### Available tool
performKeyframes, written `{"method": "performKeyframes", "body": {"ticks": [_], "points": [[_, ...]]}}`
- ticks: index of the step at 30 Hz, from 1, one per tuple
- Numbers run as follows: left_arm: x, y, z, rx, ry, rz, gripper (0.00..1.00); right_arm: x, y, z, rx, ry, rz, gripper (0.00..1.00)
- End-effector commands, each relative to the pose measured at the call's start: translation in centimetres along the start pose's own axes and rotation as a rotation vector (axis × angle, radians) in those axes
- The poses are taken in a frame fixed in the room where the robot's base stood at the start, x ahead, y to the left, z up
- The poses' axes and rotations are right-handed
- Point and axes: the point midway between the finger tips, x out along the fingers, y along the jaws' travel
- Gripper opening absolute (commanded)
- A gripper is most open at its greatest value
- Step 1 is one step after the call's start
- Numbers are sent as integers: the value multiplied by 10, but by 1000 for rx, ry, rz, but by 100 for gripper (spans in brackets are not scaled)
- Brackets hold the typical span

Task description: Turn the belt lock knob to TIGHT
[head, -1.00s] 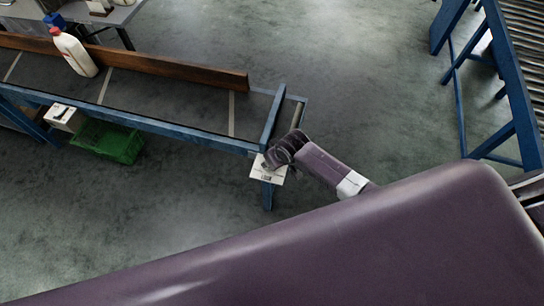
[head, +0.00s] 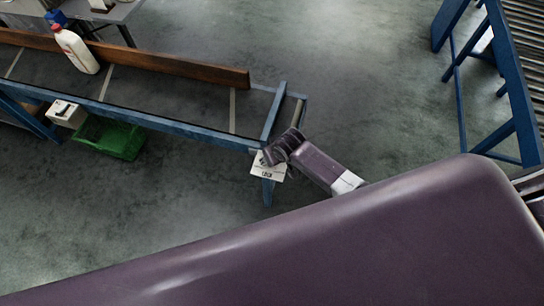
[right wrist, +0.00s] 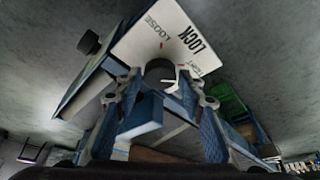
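The white lock plate (head: 268,167) is fixed at the right end of the blue-framed conveyor. In the right wrist view the plate (right wrist: 190,32) reads LOOSE, LOCK and TIGHT, the last partly covered. The dark round knob (right wrist: 160,72) stands out from the plate, with a small red mark near its upper edge. My right gripper (right wrist: 160,85) has one finger on each side of the knob, its tips very near it; contact is unclear. In the head view my right gripper (head: 271,156) is at the plate and hides the knob. My left gripper is not in view.
The conveyor (head: 180,100) has a wooden side rail and carries a white bottle (head: 77,50). A green crate (head: 112,138) and a white box (head: 67,114) are below it. A blue roller frame (head: 500,138) stands at the right. Open floor lies between.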

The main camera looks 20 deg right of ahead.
Motion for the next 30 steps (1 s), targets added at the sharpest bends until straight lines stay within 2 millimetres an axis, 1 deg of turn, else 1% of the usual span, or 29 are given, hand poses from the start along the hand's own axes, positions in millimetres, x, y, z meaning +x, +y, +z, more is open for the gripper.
{"method": "performKeyframes", "body": {"ticks": [6, 11, 17, 24, 30], "points": [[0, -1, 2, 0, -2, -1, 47, -2, 0, 1, -1, -2, 0, 36], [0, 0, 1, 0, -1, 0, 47, -14, 0, 1, -2, -1, 0, 36], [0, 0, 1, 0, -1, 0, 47, -42, 0, 1, -2, 0, 0, 36], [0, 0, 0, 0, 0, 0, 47, -79, 0, 0, -1, 0, 0, 36], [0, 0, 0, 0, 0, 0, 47, -105, 0, 0, 0, 1, -1, 36]]}}
